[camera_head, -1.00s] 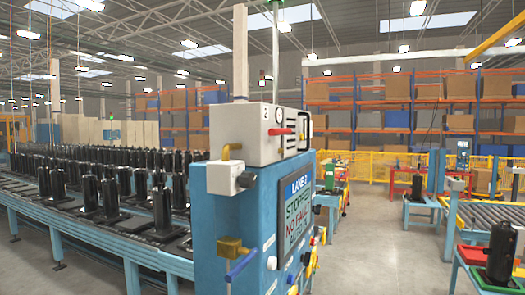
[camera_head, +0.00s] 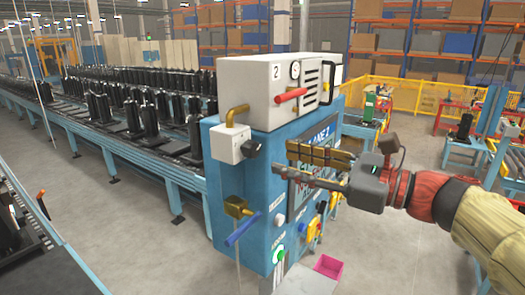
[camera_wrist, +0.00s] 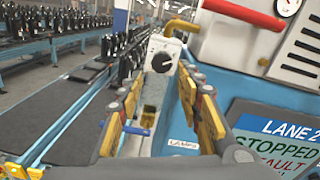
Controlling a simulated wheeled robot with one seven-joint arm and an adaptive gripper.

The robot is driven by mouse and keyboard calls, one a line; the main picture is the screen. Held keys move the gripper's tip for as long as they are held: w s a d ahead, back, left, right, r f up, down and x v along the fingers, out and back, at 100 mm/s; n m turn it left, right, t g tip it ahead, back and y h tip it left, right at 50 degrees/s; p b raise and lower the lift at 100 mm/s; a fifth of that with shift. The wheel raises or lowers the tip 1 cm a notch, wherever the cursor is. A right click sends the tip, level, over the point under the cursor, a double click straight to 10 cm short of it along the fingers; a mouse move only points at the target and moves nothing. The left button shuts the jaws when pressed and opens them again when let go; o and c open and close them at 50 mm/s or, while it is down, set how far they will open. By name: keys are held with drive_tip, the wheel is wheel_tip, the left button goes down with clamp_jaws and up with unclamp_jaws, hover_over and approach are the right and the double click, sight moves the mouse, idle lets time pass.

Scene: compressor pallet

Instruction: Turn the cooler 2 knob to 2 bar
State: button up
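The white cooler unit marked 2 (camera_head: 268,90) sits on top of the blue cabinet, with a gauge (camera_head: 295,70) and a red-handled lever (camera_head: 291,95). A small white box (camera_head: 228,143) below a brass pipe carries a dark knob (camera_head: 250,149) on its right side. In the wrist view the small white box shows a round knob (camera_wrist: 162,62) ahead, between the fingertips. My gripper (camera_head: 281,159) is open and empty, to the right of the knob and apart from it, in front of the cabinet's screen. The gauge reading is too small to tell.
A brass valve with a blue handle (camera_head: 243,228) sticks out low on the cabinet. The LANE 2 screen (camera_wrist: 275,145) is right of my gripper. A conveyor with black cylinders (camera_head: 130,145) runs behind at left. A pink bin (camera_head: 328,267) stands low in front.

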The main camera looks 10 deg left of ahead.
sight(256, 152)
drive_tip(key=shift+p+x, duration=0.8)
drive_tip(key=shift+x, duration=3)
drive_tip(key=shift+w+f, duration=0.15)
drive_tip(key=shift+w, duration=0.05)
drive_tip(key=c, duration=0.3)
drive_tip(key=c, duration=0.6)
